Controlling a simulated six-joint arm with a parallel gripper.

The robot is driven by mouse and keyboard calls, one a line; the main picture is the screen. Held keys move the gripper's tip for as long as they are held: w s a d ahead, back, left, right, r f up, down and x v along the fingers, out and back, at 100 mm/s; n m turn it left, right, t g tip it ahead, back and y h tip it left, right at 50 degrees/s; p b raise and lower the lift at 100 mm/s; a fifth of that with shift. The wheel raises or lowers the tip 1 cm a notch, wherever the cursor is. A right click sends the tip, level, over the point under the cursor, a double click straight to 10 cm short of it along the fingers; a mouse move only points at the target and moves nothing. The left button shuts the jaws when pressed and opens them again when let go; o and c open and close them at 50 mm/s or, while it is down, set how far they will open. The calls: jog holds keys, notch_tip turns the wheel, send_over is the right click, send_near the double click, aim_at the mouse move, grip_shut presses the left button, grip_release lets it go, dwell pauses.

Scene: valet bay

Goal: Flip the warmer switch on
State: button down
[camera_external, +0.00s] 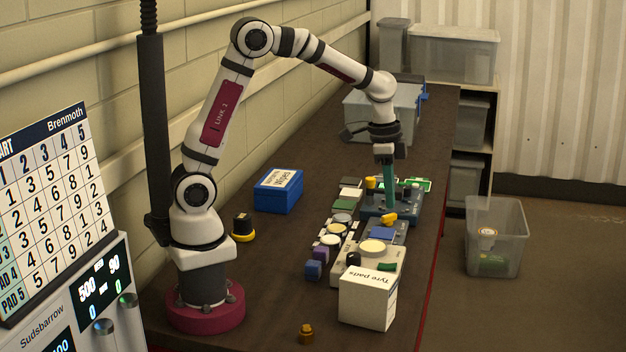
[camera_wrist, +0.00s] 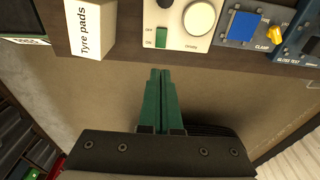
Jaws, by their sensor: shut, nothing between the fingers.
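A beige unit (camera_external: 345,270) stands on the bench with a round cream disc (camera_external: 372,247), a dark knob (camera_external: 354,259) and a green switch (camera_external: 387,267). I take this for the warmer. In the wrist view the green switch (camera_wrist: 161,38) is near the unit's front edge, with small print beside it. I cannot tell which way it is set. My gripper (camera_external: 388,205) points down with its green fingers shut and empty. In the wrist view its fingertips (camera_wrist: 160,72) are below the switch in the picture, apart from it, with floor behind them.
The Tyre pads box (camera_external: 368,298) stands left of the unit in the wrist view. A blue pad unit with a yellow lever (camera_wrist: 274,33) is to its right. Other small units crowd the bench behind. A blue box (camera_external: 278,192) is near the wall. Floor lies past the bench edge.

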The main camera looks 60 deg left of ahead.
aim_at(393, 265)
jog(key=f, duration=0.9)
jog(key=w+d+f, duration=0.1)
jog(key=f, duration=0.4)
jog(key=shift+w+d+f, duration=0.1)
jog(key=shift+f, duration=0.05)
jog(key=shift+s+a+r, duration=0.25)
jog(key=shift+s+a, duration=0.3)
dwell(0.3)
